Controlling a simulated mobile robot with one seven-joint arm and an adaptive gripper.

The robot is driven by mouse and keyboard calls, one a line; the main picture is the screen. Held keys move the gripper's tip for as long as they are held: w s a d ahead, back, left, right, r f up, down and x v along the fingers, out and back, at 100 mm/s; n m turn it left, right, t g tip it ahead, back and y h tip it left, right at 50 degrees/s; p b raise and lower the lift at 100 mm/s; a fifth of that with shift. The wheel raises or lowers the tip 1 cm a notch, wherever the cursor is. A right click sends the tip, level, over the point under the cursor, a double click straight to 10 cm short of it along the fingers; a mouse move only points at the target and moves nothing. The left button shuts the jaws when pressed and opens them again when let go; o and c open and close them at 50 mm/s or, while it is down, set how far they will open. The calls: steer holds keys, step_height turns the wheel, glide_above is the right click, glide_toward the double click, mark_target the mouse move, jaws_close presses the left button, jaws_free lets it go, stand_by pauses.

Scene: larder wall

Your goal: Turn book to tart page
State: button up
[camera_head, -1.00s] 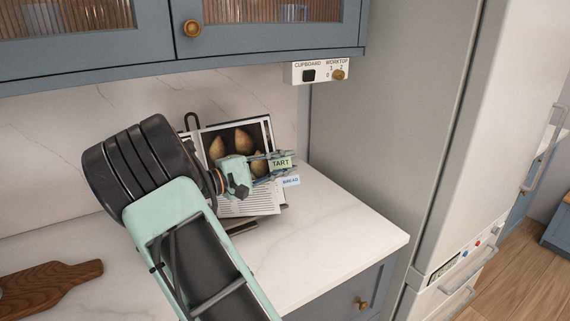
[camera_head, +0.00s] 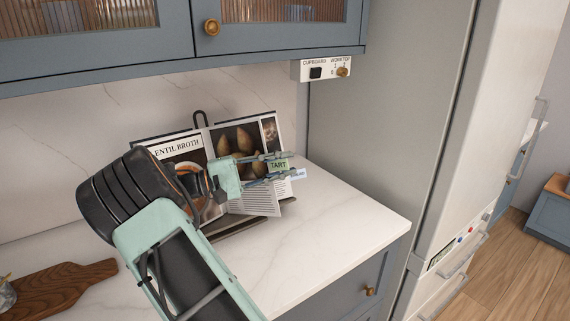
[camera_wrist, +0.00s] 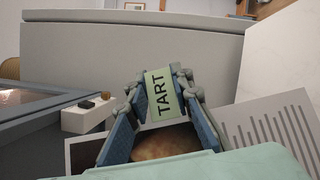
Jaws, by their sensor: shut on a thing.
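The cookbook stands open on a stand (camera_head: 232,230) on the worktop. Its left page (camera_head: 168,153) reads "LENTIL BROTH"; its right-hand page (camera_head: 264,206) has text and a photo of pear-like shapes. The green "TART" tab (camera_head: 279,165) sticks out at the book's right edge, with a pale blue tab (camera_head: 298,174) just below it. My gripper (camera_head: 276,167) reaches across the right page from the left and is shut on the TART tab. In the wrist view the tab (camera_wrist: 161,93) sits between the two fingers. My arm hides part of the left page.
A wooden board (camera_head: 65,287) lies at the left of the worktop (camera_head: 340,215). A wall cupboard (camera_head: 110,50) hangs above, with a switch panel (camera_head: 325,70) under its right end. A tall fridge (camera_head: 445,130) stands at the right. The worktop right of the book is clear.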

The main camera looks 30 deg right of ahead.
steer(key=shift+s+a, duration=0.1)
steer(key=shift+a, duration=0.2)
stand_by(0.4)
steer(key=o, duration=0.9)
step_height(320, 180, up, 10)
steer(key=shift+r, duration=0.1)
